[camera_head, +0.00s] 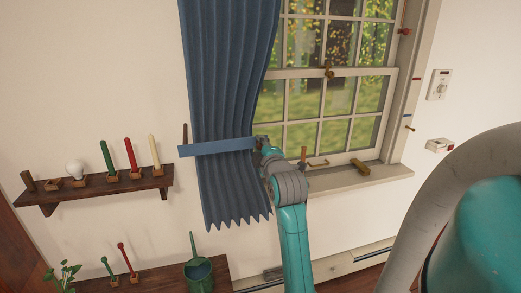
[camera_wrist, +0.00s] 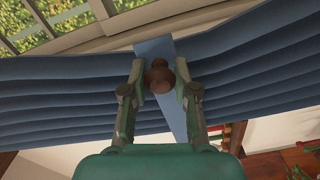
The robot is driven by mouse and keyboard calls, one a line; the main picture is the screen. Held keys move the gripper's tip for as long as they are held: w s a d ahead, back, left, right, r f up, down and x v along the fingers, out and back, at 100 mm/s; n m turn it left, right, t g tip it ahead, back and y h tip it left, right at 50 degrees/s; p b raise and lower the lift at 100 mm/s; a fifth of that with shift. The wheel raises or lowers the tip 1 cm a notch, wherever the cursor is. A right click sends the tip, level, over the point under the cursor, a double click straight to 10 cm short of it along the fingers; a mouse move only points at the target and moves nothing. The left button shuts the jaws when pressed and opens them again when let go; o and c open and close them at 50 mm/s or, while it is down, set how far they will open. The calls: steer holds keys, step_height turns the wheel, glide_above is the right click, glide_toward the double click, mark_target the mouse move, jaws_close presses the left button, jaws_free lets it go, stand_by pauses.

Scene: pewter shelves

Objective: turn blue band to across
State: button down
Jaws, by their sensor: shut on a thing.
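The blue band (camera_head: 220,146) is a flat bar lying across the front of the gathered blue curtain (camera_head: 230,75) in the head view. It runs nearly level, and its left end sticks out past the curtain's edge. In the wrist view the band (camera_wrist: 152,47) passes behind a round brown knob (camera_wrist: 159,77). My gripper (camera_wrist: 159,82) has a finger on each side of the knob and is shut on it. In the head view my gripper (camera_head: 262,142) is at the band's right end, partly hidden by my wrist.
A window (camera_head: 330,95) with brass fittings is right of the curtain, above a sill (camera_head: 350,180). A wooden shelf (camera_head: 95,190) at left holds candles and a bulb. Below are a green watering can (camera_head: 198,273) and a plant (camera_head: 65,277). A wall dial (camera_head: 439,84) is at right.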

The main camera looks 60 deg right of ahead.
steer(key=shift+w+r, duration=0.1)
steer(key=shift+r, duration=0.1)
steer(key=c, duration=0.9)
jaws_free()
steer(key=shift+o, duration=0.2)
steer(key=shift+f, duration=0.1)
steer(key=v, duration=0.7)
steer(key=shift+a, duration=0.15)
